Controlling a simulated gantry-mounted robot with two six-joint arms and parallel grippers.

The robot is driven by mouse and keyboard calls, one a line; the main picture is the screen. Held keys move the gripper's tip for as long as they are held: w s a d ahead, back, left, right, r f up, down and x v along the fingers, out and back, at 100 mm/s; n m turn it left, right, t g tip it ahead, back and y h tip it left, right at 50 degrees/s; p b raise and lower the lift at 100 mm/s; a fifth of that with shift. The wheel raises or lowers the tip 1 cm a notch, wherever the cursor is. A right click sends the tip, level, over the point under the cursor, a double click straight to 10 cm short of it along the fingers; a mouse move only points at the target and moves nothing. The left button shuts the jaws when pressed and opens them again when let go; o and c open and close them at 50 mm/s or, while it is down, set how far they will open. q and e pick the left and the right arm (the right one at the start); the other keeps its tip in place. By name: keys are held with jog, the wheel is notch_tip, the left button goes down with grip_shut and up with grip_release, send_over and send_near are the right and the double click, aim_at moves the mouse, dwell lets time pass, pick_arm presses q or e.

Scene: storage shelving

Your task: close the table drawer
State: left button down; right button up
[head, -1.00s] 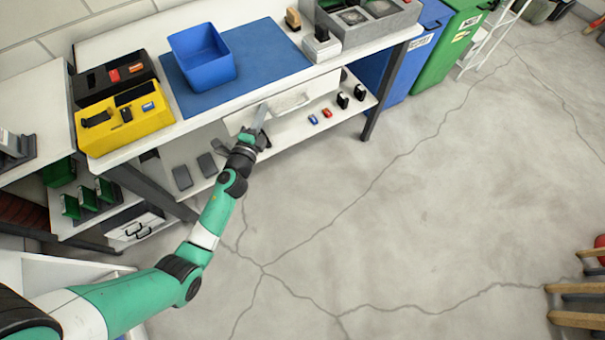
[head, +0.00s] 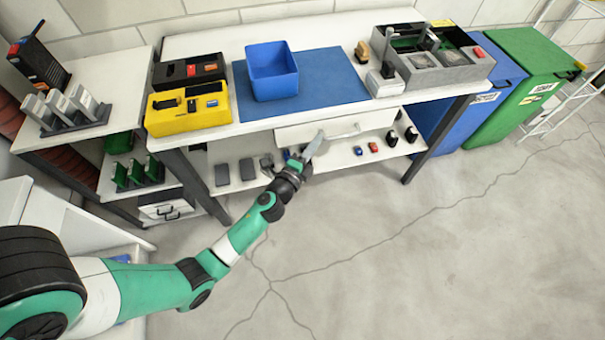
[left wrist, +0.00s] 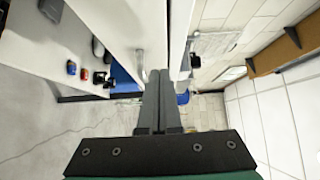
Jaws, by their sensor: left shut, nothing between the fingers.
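The table drawer (head: 300,134) has a white front with a light bar handle (head: 343,134) and sits just under the white tabletop. Its front looks close to the table edge; I cannot tell exactly how far out it stands. In the left wrist view the drawer front (left wrist: 118,22) lies left of the fingers, with a narrow dark gap between it and the table edge. My left gripper (head: 314,143) is shut and empty, in front of the drawer near the handle's left end. It also shows in the left wrist view (left wrist: 158,75). Contact is unclear.
A blue bin (head: 273,72) on a blue mat (head: 335,72), a yellow organizer (head: 165,124) and a grey box (head: 430,75) stand on the table. A lower shelf (head: 240,170) holds small items. Blue and green waste bins (head: 520,90) stand right; the front floor is clear.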

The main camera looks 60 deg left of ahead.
pick_arm(q)
jog(key=v, duration=1)
jog(key=shift+d, duration=0.15)
jog(key=shift+w, duration=0.1)
